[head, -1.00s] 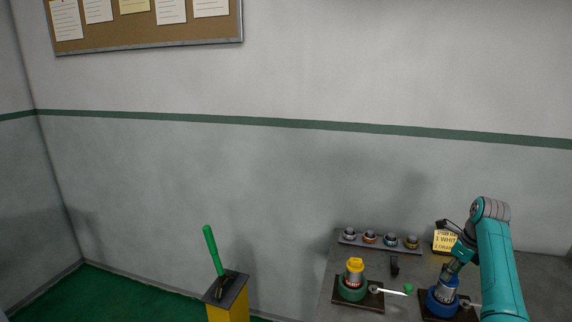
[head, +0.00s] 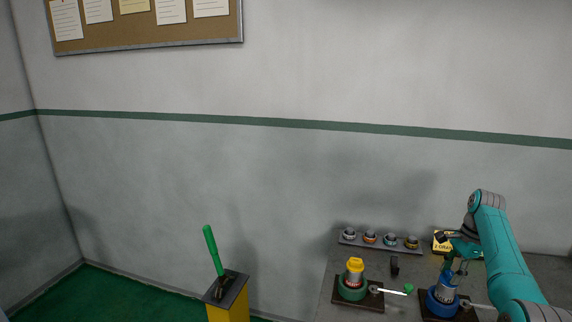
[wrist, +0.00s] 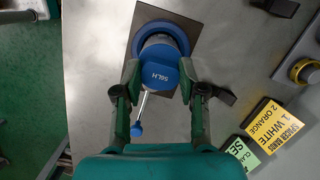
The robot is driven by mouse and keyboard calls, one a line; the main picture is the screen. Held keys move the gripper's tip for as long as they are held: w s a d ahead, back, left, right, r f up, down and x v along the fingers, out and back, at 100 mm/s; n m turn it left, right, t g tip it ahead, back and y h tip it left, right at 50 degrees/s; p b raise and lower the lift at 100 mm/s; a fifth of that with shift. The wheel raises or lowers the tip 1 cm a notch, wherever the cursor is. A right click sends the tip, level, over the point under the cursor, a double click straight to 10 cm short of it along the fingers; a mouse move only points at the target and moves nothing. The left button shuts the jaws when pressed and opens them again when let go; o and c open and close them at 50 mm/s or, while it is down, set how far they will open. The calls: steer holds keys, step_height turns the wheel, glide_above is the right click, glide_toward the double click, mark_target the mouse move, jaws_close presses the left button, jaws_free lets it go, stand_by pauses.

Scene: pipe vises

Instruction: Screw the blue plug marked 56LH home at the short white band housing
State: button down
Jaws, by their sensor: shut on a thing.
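The blue plug (wrist: 158,76), marked 56LH, sits at the top of a grey metal housing in the wrist view. The plug also shows in the head view (head: 448,278). The housing stands in the blue ring vise (wrist: 178,32), which is at the right of the bench in the head view (head: 441,303). My gripper (wrist: 158,72) is shut on the plug, one finger on each side. In the head view my gripper (head: 456,266) comes down from above. The housing's band colour is not clear, and the thread between plug and housing is hidden.
A green vise (head: 352,290) holds a housing with a yellow plug (head: 355,265) to the left. A rack of several ringed parts (head: 380,241) lies behind. A yellow sign (wrist: 276,125) reads spacer bands, 1 white, 2 orange. A vise lever with blue knob (wrist: 136,131) sticks out nearby.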

steer(key=shift+n, duration=0.3)
steer(key=shift+n, duration=1.1)
steer(key=c, duration=0.7)
jaws_free()
steer(key=shift+g, duration=0.3)
steer(key=shift+c, duration=0.2)
steer(key=shift+a+v, duration=0.2)
steer(key=shift+v, duration=0.9)
steer(key=shift+s, duration=0.1)
